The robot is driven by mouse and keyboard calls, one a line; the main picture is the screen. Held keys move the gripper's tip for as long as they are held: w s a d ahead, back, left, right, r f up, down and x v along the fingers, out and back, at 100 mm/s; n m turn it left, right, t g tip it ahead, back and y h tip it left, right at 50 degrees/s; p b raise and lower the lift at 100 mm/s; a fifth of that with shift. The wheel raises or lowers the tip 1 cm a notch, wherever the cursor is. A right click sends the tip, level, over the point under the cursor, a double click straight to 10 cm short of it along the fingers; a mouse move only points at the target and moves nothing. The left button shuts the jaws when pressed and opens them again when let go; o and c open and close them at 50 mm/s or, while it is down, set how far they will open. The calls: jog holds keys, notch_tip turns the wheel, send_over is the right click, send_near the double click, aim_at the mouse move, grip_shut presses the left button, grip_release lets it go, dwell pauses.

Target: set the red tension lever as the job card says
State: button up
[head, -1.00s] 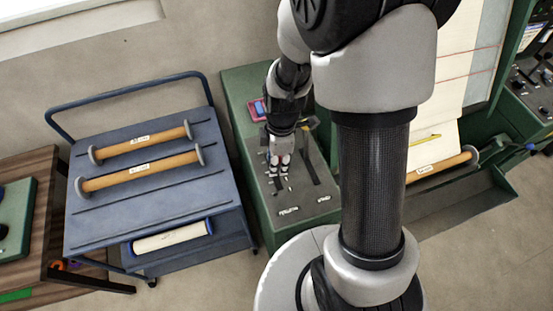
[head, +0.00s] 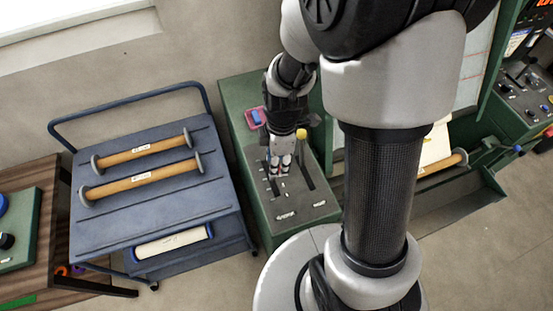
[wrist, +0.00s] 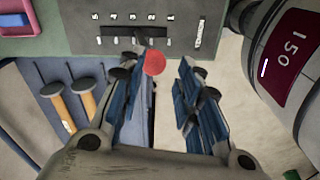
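The tension lever's round red knob (wrist: 155,63) shows in the wrist view at the edge of a grey scale plate (wrist: 115,40). It lies between my fingertips, closer to the left one. I cannot tell whether that finger touches it. My gripper (wrist: 163,78) is open, its blue-padded fingers apart. In the head view my gripper (head: 280,163) points down over the grey control panel (head: 262,205) on the green machine. The red knob is not discernible there. The lever's shaft is not clear, and the scale's marks are too small to read surely. I cannot make out a readable job card.
A yellow-knobbed lever (head: 302,133) stands beside my gripper. A blue cart (head: 150,215) with wooden rollers stands left. My arm hides much of the machine's right part.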

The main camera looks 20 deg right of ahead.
notch_tip(320, 180, up, 8)
jog(key=s+p, duration=0.2)
jog(key=p, duration=0.3)
jog(key=shift+d+r+p, duration=0.25)
jog(key=shift+p, duration=0.05)
dwell(0.7)
notch_tip(320, 180, up, 12)
jog(key=shift+d, duration=0.3)
jog(key=s+f+m+t+b, duration=0.2)
jog(key=s+f+m+b, duration=0.3)
jog(key=b, duration=0.5)
jog(key=s+a+f+m+t+b, duration=0.1)
jog(key=s+f+m+t+b, duration=0.1)
jog(key=s+f+m+b, duration=0.3)
notch_tip(320, 180, down, 4)
jog(key=m+b, duration=0.5)
jog(key=b, duration=0.1)
jog(key=shift+s+a+m+t+h+b, duration=0.15)
jog(key=shift+s+m+t+h+b, duration=0.15)
jog(key=shift+s+m, duration=0.1)
